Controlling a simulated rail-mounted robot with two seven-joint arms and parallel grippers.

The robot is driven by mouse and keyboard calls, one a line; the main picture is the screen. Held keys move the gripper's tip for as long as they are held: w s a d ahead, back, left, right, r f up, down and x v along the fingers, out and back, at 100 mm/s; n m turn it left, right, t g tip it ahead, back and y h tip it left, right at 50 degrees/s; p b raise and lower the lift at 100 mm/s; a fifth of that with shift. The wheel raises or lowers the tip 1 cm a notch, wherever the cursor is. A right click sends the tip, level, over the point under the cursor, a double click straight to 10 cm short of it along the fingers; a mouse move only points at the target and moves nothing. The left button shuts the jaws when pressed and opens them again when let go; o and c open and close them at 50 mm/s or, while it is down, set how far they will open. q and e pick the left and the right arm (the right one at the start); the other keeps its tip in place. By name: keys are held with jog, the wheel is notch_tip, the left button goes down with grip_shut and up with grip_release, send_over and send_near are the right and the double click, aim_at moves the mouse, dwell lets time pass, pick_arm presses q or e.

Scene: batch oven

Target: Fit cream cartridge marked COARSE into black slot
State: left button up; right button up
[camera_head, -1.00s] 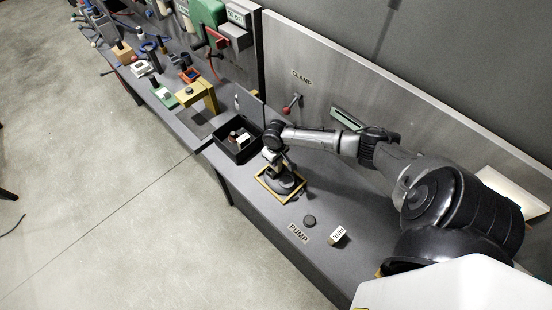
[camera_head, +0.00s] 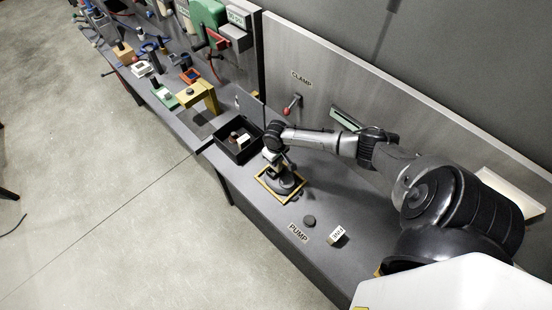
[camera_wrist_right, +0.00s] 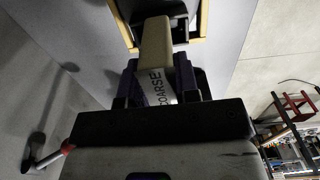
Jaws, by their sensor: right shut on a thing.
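The cream cartridge marked COARSE (camera_wrist_right: 155,47) is held between the fingers of my right gripper (camera_wrist_right: 158,78), with its lettering facing the right wrist camera. The cartridge's far end points at a black fixture (camera_wrist_right: 172,8) inside a yellow frame (camera_wrist_right: 199,22). Whether that end touches or enters the black slot cannot be told. In the head view my right gripper (camera_head: 276,158) is low over the yellow frame (camera_head: 262,183) on the bench; the cartridge is not clear there. My left gripper is not in view.
A black bin (camera_head: 228,147) with small items stands left of the yellow frame. A round dark knob (camera_head: 309,221), the PUMP label (camera_head: 298,233) and a small white-faced block (camera_head: 337,236) lie to its right. A red-knobbed clamp lever (camera_head: 287,110) is on the back panel.

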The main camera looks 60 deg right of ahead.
pick_arm(q)
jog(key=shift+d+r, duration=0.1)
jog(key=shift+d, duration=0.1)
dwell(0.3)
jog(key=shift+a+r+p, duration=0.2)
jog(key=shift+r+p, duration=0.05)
jog(key=shift+p, duration=0.05)
dwell(0.4)
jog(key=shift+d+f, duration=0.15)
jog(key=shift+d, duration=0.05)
dwell(0.6)
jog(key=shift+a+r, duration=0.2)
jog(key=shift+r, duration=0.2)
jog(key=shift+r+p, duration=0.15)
jog(key=shift+p, duration=0.25)
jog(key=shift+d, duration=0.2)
dwell(0.3)
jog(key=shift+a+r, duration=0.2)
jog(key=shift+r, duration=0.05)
dwell(0.4)
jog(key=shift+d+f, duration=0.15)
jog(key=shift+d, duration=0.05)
dwell(0.7)
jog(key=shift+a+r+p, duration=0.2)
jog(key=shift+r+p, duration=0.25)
jog(key=shift+p, duration=0.15)
